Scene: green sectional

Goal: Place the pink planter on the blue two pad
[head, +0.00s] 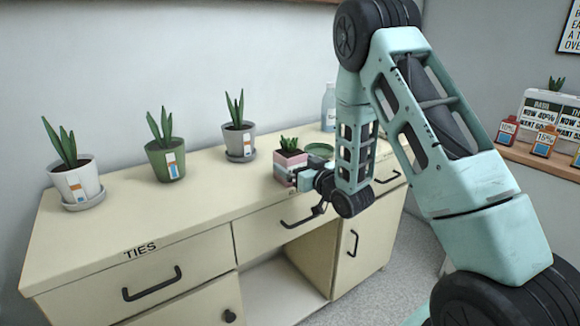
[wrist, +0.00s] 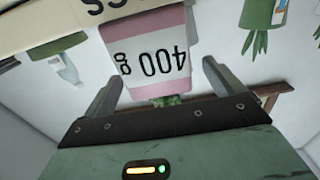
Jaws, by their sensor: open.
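The pink planter (head: 288,160), a small square pot with a green succulent, stands upright near the front edge of the cabinet top. In the wrist view the planter (wrist: 160,91) appears upside down, with a white "400 g" label between pink bands. My gripper (head: 308,178) is open, close to the planter's right front side. In the wrist view, the gripper fingers (wrist: 163,69) are spread to either side of the planter, with nothing clamped. My arm hides part of the cabinet top to the right. I cannot make out a blue two pad in either view.
White (head: 77,184), green (head: 166,160) and grey (head: 239,140) potted plants stand left of the planter. A green round dish (head: 319,149) and a clear bottle (head: 329,108) are behind it. Drawer handles (head: 152,284) jut from the cabinet front. The cabinet top (head: 215,185) has clear space.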

